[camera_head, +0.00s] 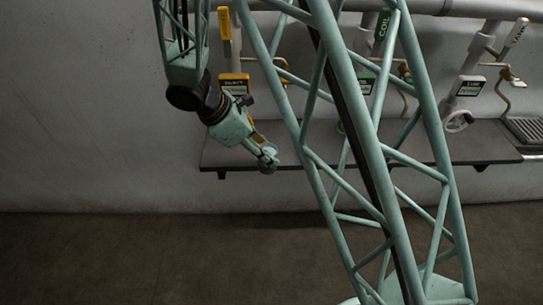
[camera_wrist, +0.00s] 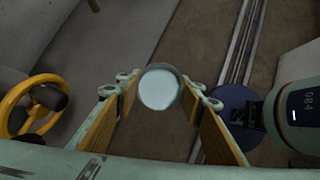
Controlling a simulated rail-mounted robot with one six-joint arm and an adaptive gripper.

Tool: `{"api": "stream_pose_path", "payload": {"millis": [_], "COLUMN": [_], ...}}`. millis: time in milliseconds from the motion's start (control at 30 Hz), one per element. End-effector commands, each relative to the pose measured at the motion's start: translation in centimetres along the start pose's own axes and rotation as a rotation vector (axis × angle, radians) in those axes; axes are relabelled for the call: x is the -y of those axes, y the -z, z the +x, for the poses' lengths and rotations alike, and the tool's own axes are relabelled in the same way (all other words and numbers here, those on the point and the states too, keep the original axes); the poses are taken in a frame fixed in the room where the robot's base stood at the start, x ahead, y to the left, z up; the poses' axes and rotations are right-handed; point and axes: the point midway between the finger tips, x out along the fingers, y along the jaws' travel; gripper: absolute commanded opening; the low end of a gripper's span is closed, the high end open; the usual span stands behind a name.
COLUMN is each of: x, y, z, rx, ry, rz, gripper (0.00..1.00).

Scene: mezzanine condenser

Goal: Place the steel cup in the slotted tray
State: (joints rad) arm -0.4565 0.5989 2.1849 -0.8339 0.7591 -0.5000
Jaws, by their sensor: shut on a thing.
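The steel cup (camera_wrist: 159,88) shows in the wrist view as a round grey rim around a pale disc, between the fingertips of my gripper (camera_wrist: 158,95). The fingers are shut on it, one on each side. In the head view my gripper (camera_head: 268,158) is at the front edge of the shelf's left part, and the cup is too small there to make out clearly. The slotted tray (camera_head: 526,130) is at the far right of the head view, dark with parallel slots, and its right side is cut off by the frame.
A long grey shelf (camera_head: 440,150) runs along the wall. Pipes with labelled tags hang above it. In the wrist view a yellow handwheel (camera_wrist: 14,120) is at the left. Floor is open in front.

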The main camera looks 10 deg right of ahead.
Motion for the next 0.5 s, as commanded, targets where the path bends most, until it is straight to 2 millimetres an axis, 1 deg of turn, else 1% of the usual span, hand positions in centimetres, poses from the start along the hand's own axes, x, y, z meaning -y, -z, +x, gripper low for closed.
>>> {"api": "stream_pose_path", "payload": {"millis": [33, 267, 500], "x": [-0.5, -2.2, -3.6], "y": [0.1, 0.9, 2.3], "z": [-0.4, -2.7, -5.7], "rx": [0.0, -0.001, -0.002], "ry": [0.007, 0.064, 0.132], "rz": [0.015, 0.104, 0.209], "gripper": [0.19, 0.19, 0.19]}}
